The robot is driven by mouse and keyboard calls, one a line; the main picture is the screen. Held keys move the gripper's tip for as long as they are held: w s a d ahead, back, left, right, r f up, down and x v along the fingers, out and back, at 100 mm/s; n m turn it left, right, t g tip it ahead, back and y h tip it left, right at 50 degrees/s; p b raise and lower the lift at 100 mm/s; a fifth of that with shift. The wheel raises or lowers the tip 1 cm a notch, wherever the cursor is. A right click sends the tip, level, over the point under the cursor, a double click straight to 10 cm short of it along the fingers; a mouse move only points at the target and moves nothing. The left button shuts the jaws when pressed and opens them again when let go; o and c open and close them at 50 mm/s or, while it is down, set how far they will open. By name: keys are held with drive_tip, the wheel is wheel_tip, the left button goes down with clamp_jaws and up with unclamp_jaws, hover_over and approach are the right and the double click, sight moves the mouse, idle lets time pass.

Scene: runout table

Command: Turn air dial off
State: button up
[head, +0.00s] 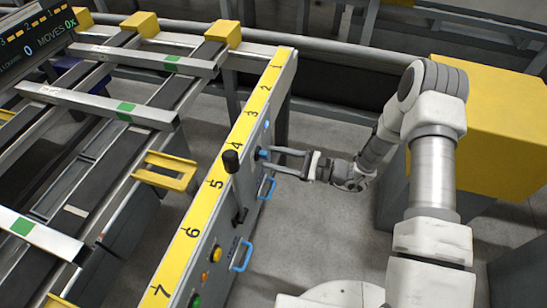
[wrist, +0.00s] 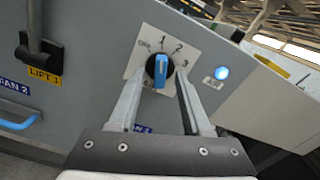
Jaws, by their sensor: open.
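The air dial (wrist: 161,70) is a black round knob with a blue grip bar, on a white plate marked OFF, 1, 2 and 3. Its blue bar stands nearly upright in the wrist view, toward about the 1 mark. In the head view the dial (head: 262,154) sits on the grey side panel below the yellow numbered strip. My gripper (wrist: 161,82) is open, with one finger on each side of the dial; I cannot tell whether either finger touches it. In the head view my gripper (head: 277,160) reaches the panel from the right.
A lit blue lamp (wrist: 222,72) sits right of the dial. A black lever (wrist: 38,52) labelled LIFT 1 is to the left. Blue handles (head: 241,255) stick out from the panel. A black-knobbed lever (head: 231,161) rises by the yellow strip. A yellow block (head: 495,110) stands behind my arm.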

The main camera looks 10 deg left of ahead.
drive_tip(key=shift+a, duration=0.2)
clamp_jaws()
drive_tip(key=shift+n+b, duration=0.3)
drive_tip(key=n+b, duration=0.1)
drive_tip(key=n, duration=0.1)
drive_tip(key=shift+f+n+b, duration=0.1)
drive_tip(key=shift+n+b, duration=0.2)
drive_tip(key=shift+n, duration=0.1)
drive_tip(key=shift+n+b, duration=1.1)
drive_tip(key=shift+n, duration=1)
